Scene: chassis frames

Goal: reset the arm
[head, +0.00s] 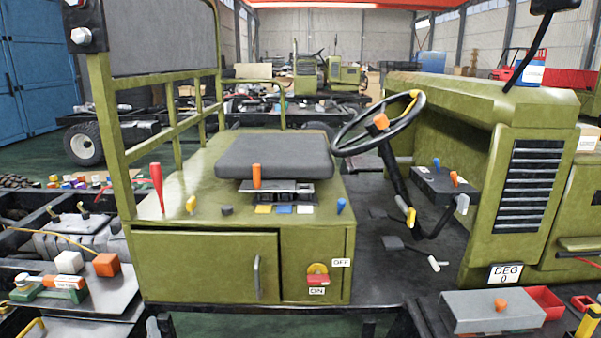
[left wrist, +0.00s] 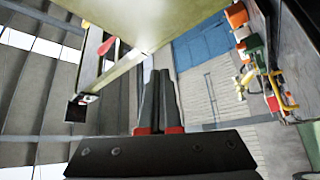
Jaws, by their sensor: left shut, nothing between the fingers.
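My left gripper (left wrist: 160,78) shows in the left wrist view as two dark fingers with red bases, side by side and shut, with nothing between them. The fingers point up in that picture, towards an olive panel (left wrist: 160,20) of the vehicle; I cannot tell the gap to it. In the head view I cannot clearly make out the left gripper. My right gripper is in neither view.
An olive vehicle chassis (head: 205,262) with a dark seat (head: 275,155), steering wheel (head: 380,122) and red lever (head: 157,188) fills the head view. A grey box (head: 492,312) sits at lower right. Blocks (head: 106,264) lie at left. Blue doors (head: 40,65) stand behind.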

